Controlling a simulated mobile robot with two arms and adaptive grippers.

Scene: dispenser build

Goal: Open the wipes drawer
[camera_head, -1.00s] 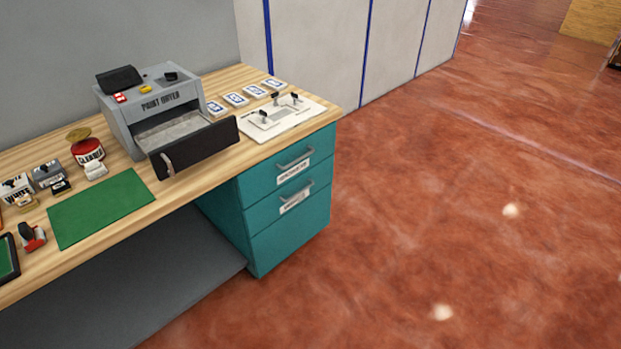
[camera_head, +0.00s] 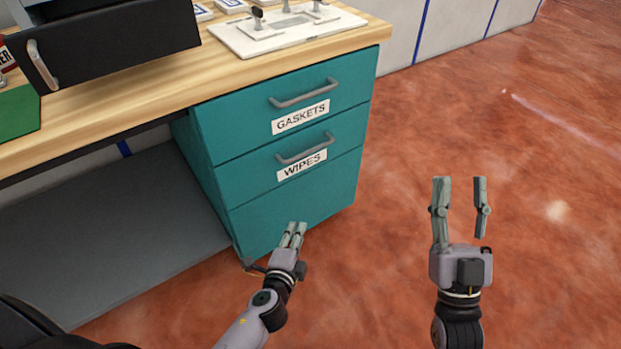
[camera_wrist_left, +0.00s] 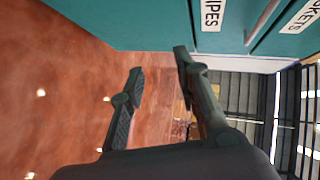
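The wipes drawer (camera_head: 250,184) is the teal drawer below the gaskets drawer (camera_head: 235,125), and it is closed. It has a grey bar handle (camera_head: 305,149) above a white WIPES label (camera_head: 302,165). My left gripper (camera_head: 296,230) is below and in front of the handle, apart from it. In the left wrist view my left gripper (camera_wrist_left: 158,66) has its fingers apart with nothing between them. The WIPES label (camera_wrist_left: 210,14) and the handle (camera_wrist_left: 264,22) show at that view's top, the handle partly cut off. My right gripper (camera_head: 461,185) is open and empty over the floor at the right.
A grey lower shelf (camera_head: 110,215) lies left of the cabinet. The red floor (camera_head: 540,130) at the right is clear.

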